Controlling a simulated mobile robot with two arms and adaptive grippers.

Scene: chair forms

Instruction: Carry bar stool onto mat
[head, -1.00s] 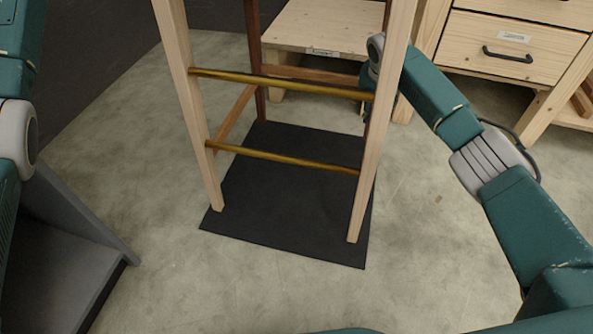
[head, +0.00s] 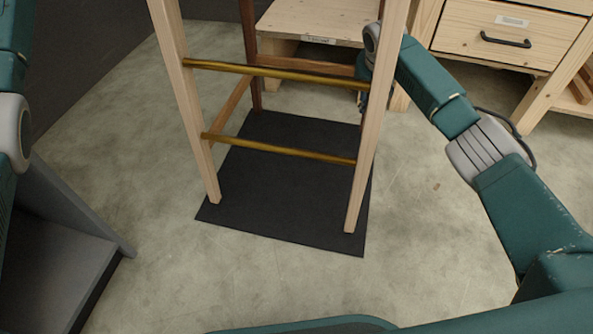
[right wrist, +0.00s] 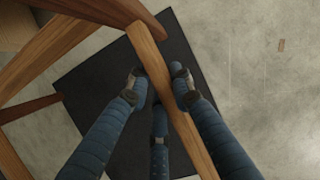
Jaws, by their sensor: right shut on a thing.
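The bar stool (head: 278,151) stands upright in the middle of the head view, with pale front legs, reddish-brown rear parts and brass-coloured rungs. Its seat is out of view. The black mat (head: 285,195) lies on the floor under it, and the visible leg ends appear within the mat's outline. I cannot tell whether they touch it. My right gripper (right wrist: 158,82) is shut around a stool leg (right wrist: 176,112), with the mat (right wrist: 92,88) below in the right wrist view. The leg partly hides this gripper in the head view. My left arm shows at the left edge; its gripper is out of view.
A wooden drawer cabinet (head: 505,40) stands at the back right, behind my right arm. A low wooden piece (head: 315,20) is behind the stool. A dark grey open unit (head: 60,250) stands at the lower left. Bare floor (head: 270,290) lies in front of the mat.

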